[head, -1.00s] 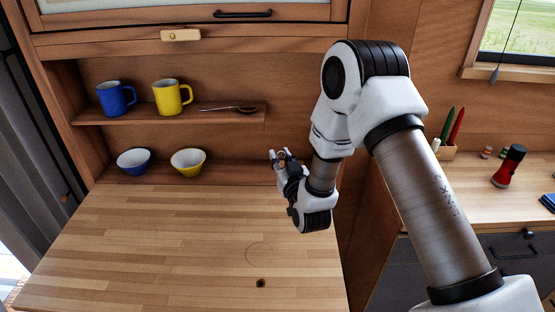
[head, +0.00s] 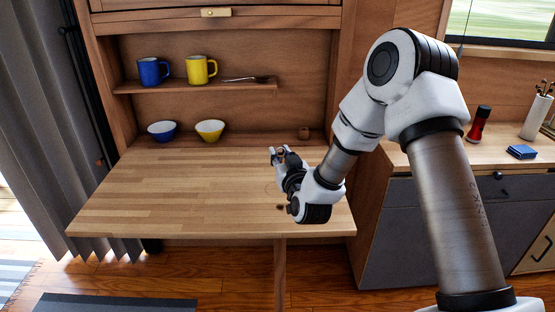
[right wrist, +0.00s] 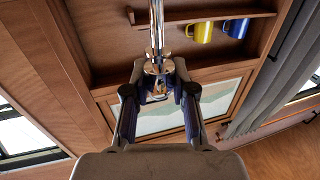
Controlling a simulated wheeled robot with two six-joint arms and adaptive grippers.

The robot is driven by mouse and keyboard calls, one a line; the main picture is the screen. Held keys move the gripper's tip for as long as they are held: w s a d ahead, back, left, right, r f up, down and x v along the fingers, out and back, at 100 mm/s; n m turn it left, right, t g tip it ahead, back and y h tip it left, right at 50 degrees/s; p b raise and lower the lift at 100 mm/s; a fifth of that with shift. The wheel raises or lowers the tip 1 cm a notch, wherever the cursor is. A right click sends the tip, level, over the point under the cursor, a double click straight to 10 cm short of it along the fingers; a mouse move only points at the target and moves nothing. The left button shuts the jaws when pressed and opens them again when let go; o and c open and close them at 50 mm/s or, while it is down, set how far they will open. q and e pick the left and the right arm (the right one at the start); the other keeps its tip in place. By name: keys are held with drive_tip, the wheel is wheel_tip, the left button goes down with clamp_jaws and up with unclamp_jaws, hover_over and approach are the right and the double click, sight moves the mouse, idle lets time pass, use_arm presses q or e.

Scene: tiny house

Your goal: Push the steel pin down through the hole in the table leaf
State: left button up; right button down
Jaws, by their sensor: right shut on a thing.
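My right gripper (head: 279,155) is above the wooden table leaf (head: 150,205), toward its right side. In the right wrist view, its fingers (right wrist: 157,72) are shut on the shiny steel pin (right wrist: 156,25), which runs from the fingertips to the top edge of the picture. The pin is hard to make out in the head view. The hole (head: 281,208) is a dark spot in the leaf, just left of my right wrist and lower in the picture than the fingertips. The pin is apart from the hole. My left gripper is not in view.
Behind the leaf stand a blue bowl (head: 162,131), a yellow bowl (head: 209,130) and a small brown object (head: 304,133). A shelf above holds a blue mug (head: 152,71), a yellow mug (head: 200,70) and a spoon (head: 246,79). A counter (head: 455,160) is at the right.

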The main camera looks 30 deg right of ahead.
drive_tip(key=shift+s+a+r, duration=0.2)
drive_tip(key=shift+r, duration=0.05)
drive_tip(key=shift+f+b, duration=2.25)
drive_tip(key=shift+f, duration=0.7)
drive_tip(key=shift+f+b, duration=0.55)
drive_tip(key=shift+f, duration=0.3)
drive_tip(key=c, duration=0.9)
unclamp_jaws()
drive_tip(key=v, duration=0.7)
drive_tip(key=shift+s, duration=0.2)
